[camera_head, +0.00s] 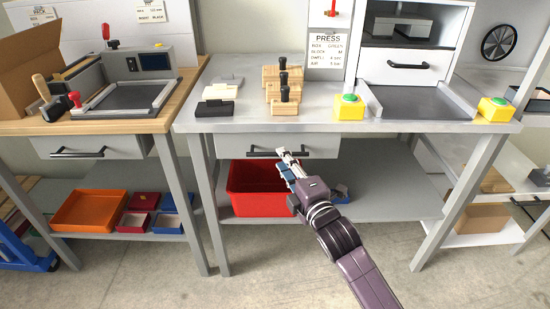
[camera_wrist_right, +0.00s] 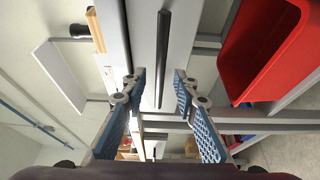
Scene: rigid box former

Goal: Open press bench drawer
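The press bench drawer (camera_head: 320,146) is a light grey front under the bench top, and it looks shut. Its black bar handle (camera_head: 262,153) runs along the front; the gripper's tips overlap its right part in the head view. My right gripper (camera_head: 288,160) is just in front of the drawer. In the right wrist view the gripper (camera_wrist_right: 157,88) is open, with two blue-padded fingers apart. The black handle (camera_wrist_right: 163,60) shows in line with the gap between them, seemingly beyond the tips, with nothing gripped. My left gripper is in neither view.
A red bin (camera_head: 250,205) sits on the shelf below the drawer; it also shows in the wrist view (camera_wrist_right: 265,45). The press bench top (camera_head: 235,117) carries wooden blocks with black knobs and yellow button boxes (camera_head: 349,108). Another bench (camera_head: 15,127) stands left. The floor in front is clear.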

